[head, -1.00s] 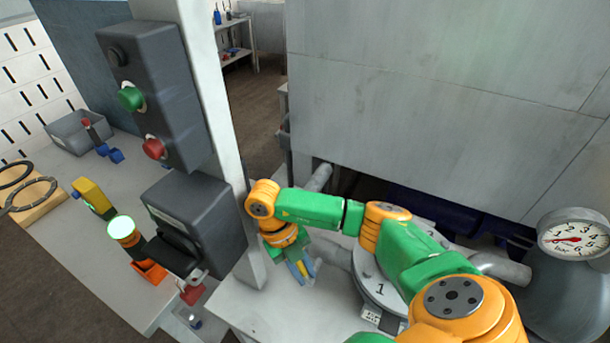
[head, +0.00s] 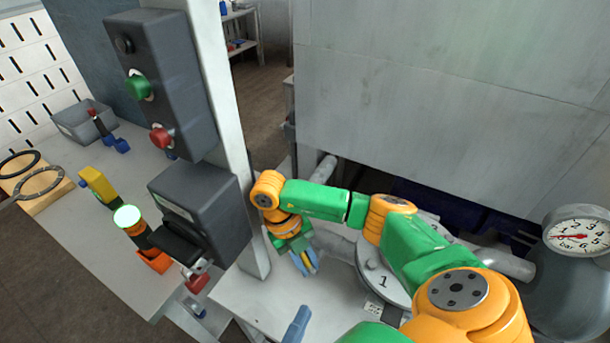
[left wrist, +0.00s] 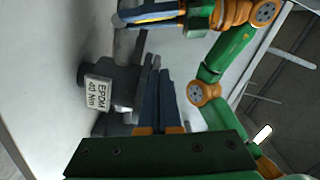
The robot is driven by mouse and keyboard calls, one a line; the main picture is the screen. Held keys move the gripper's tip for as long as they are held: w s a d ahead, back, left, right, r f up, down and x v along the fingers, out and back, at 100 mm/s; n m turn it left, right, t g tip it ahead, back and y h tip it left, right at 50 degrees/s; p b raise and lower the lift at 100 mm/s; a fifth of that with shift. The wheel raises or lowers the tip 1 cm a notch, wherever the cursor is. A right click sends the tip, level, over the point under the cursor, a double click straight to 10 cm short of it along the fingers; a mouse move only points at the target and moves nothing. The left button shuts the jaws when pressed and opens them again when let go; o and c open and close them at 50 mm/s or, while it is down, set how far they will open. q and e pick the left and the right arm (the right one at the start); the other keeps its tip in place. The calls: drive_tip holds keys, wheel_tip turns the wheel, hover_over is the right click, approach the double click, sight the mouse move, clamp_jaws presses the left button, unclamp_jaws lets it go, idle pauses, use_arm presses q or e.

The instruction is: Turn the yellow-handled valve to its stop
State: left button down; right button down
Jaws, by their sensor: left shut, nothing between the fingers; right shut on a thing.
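The grey valve body (left wrist: 122,82) shows in the left wrist view, with a white "EPDM 40 Nm" tag (left wrist: 97,92) on its side. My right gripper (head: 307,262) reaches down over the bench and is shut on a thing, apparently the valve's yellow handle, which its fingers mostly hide. It also shows at the top of the left wrist view (left wrist: 150,12). My left gripper (head: 297,324) is at the bottom edge of the head view, only its blue fingers showing. In the left wrist view its fingers (left wrist: 158,98) are shut and empty, in front of the valve.
A pressure gauge (head: 578,235) stands at the right by a grey tank. A round flange marked 1 (head: 380,288) lies under my right arm. A button box (head: 165,85) hangs on the white post (head: 228,110) left of my right gripper. The front bench top (head: 250,303) is partly clear.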

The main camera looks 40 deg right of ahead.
use_arm(q)
drive_tip(key=w+d+f, duration=0.1)
drive_tip(key=w+d, duration=0.6)
drive_tip(key=shift+w+d+f, duration=0.2)
drive_tip(key=shift+w+f, duration=0.1)
drive_tip(key=shift+w, duration=0.05)
drive_tip(key=shift+w+a+f+n, duration=0.2)
drive_tip(key=shift+w+a+n, duration=0.05)
drive_tip(key=shift+w+n, duration=0.3)
use_arm(e)
drive_tip(key=shift+s, duration=0.1)
drive_tip(key=c, duration=0.8)
unclamp_jaws()
